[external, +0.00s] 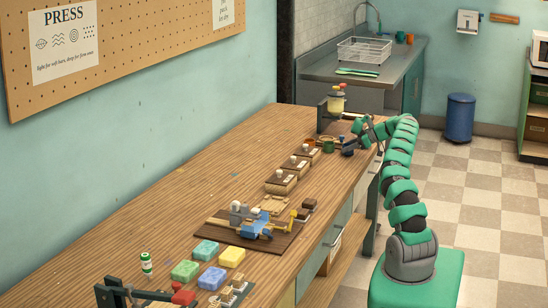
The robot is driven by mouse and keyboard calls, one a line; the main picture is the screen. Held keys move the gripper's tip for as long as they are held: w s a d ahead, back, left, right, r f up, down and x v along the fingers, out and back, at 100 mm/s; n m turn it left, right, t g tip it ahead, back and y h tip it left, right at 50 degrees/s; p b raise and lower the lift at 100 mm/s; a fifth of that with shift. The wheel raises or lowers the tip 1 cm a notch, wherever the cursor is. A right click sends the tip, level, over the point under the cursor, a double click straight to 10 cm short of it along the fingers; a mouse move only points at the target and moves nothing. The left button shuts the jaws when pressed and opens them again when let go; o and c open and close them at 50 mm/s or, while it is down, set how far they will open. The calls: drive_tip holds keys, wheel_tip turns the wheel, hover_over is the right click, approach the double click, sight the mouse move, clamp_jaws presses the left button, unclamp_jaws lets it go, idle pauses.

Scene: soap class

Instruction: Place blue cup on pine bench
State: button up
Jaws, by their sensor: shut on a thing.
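The pine bench (150,222) is the long wooden-topped bench running from the front left to the back. My green and grey arm reaches over its far right end. My gripper (351,139) is small in the view and points down there, shut on what looks like the blue cup (348,148). The cup is dark blue and partly hidden by the gripper. I cannot tell whether its base touches the bench top. A green cup (328,146) stands just left of it, and an orange cup (310,142) is further left.
Wooden boxes (281,184) stand in a row nearer the front. A soap press on a dark board (250,240) and coloured soap bars (186,270) are closer. The bench's left strip is clear.

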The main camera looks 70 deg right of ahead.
drive_tip(key=shift+f+b, duration=0.25)
drive_tip(key=shift+b, duration=0.05)
drive_tip(key=o, duration=1)
drive_tip(key=shift+c, duration=0.2)
drive_tip(key=shift+r+p, duration=0.2)
drive_tip(key=shift+p, duration=0.8)
drive_tip(key=p+v, duration=0.2)
drive_tip(key=v, duration=1.1)
drive_tip(key=shift+s, duration=0.3)
drive_tip(key=shift+r, duration=0.1)
